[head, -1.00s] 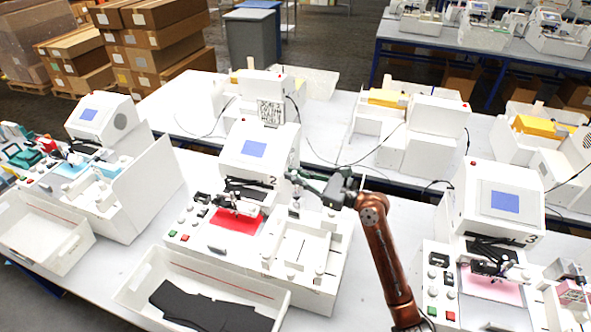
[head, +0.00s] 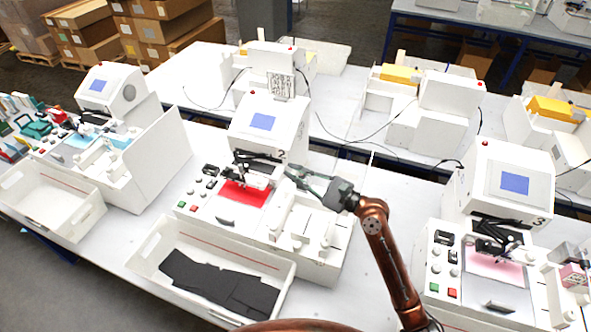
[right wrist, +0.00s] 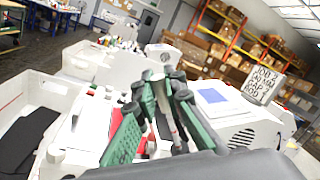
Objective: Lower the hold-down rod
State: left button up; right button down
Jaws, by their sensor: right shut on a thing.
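The middle plotter (head: 265,125), marked 2, has a red sheet (head: 243,193) on its bed. A dark bar (head: 257,157), which looks like the hold-down rod, lies across the back of the bed below the screen. My right gripper (head: 287,170) is at the right end of this bar, beside the pen carriage (head: 256,177). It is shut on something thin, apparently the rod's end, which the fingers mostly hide. In the right wrist view its green fingers (right wrist: 165,85) come close together in front of the plotter. My left gripper is not in view.
A white bin (head: 163,240) with black sheets (head: 220,285) stands in front of the plotter. White fixtures (head: 300,225) stand right of the bed, under my right arm. Other plotters stand left and right (head: 500,185). A written sign (head: 281,86) stands behind.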

dwell(0.3)
jog(key=c, duration=2)
grip_release()
jog(key=shift+d, duration=0.1)
jog(key=v, duration=1.2)
